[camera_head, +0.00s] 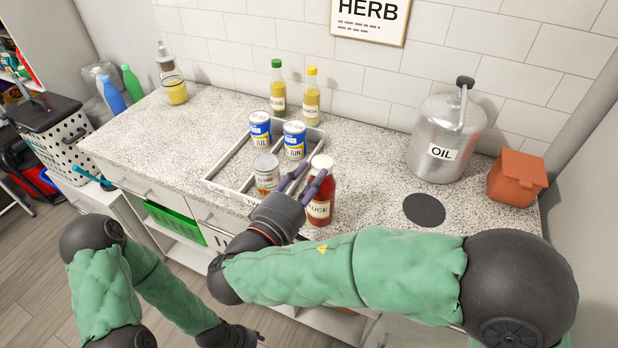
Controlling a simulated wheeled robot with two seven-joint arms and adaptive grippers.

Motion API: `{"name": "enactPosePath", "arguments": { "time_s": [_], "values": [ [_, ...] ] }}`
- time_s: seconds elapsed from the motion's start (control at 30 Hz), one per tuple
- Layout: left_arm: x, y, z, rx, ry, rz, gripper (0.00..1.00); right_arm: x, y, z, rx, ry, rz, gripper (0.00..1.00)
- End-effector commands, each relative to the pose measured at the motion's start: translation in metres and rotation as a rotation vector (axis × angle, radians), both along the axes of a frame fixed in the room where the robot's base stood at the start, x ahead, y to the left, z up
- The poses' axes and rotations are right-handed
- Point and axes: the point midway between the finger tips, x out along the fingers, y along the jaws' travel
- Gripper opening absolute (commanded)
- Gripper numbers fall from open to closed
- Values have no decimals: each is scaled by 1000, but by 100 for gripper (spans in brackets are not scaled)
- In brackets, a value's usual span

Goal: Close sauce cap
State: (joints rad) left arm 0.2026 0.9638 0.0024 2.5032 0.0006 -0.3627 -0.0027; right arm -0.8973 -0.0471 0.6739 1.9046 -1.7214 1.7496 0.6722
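The red sauce bottle (320,208) stands upright on the speckled counter, right of the divided tray. Its white cap (322,162) is on top; I cannot tell whether the lid is fully closed. My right gripper (316,170) reaches in from the front, with its two dark fingers apart. The fingers are just below and left of the cap, and one crosses in front of the bottle's upper part. I cannot tell whether they touch it. My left gripper (258,337) hangs low at the bottom edge, away from the counter; its fingers are barely visible.
Two bottles (279,92) (311,98) stand behind. A metal oil can (446,137), black disc (424,210) and terracotta box (517,178) are to the right. The left counter is mostly clear.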

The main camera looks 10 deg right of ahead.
Motion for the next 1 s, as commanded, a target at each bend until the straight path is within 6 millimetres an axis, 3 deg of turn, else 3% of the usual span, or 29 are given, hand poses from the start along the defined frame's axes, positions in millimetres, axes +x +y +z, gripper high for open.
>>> {"name": "enactPosePath", "arguments": {
  "time_s": [0.17, 0.6, 1.0],
  "values": [
    [0, 0, 0, 0, 0, 0, 40, -15, 14, 0, -2, -1, 4, 35],
    [0, 0, 0, 0, 0, 0, 40, -76, 64, -2, -2, 1, 3, 35],
    [0, 0, 0, 0, 0, 0, 40, -91, 75, -3, -2, 1, 0, 35]
  ]
}}
